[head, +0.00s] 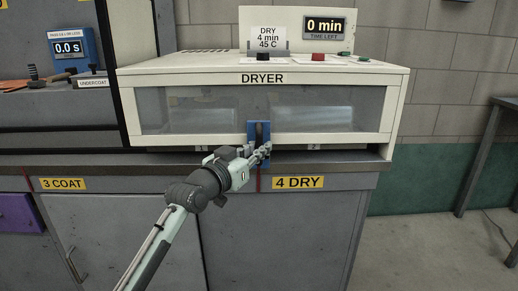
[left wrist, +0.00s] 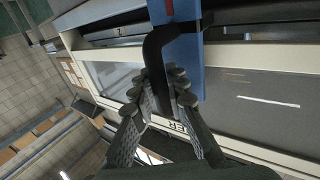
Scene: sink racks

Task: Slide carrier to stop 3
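The carrier shows as an upright blue plate (head: 251,128) with a black handle (head: 261,131), in front of the dryer at the red mark (head: 258,183) beside the "4 DRY" label (head: 298,182). The "3 COAT" label (head: 63,184) is far to the left, with another red mark (head: 28,183) beside it. My left gripper (head: 264,151) is at the handle. In the left wrist view the blue plate (left wrist: 190,65) is close, and the fingers of my left gripper (left wrist: 163,80) lie on both sides of the black handle (left wrist: 155,48), seemingly closed on it. My right gripper is out of view.
The cream dryer (head: 160,83) with a glass front stands behind the carrier; its display (head: 324,27) reads 0 min. A blue timer (head: 70,48) reading 0.0 s stands at the left. The counter ledge (head: 340,168) runs along the front. Open floor lies at right.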

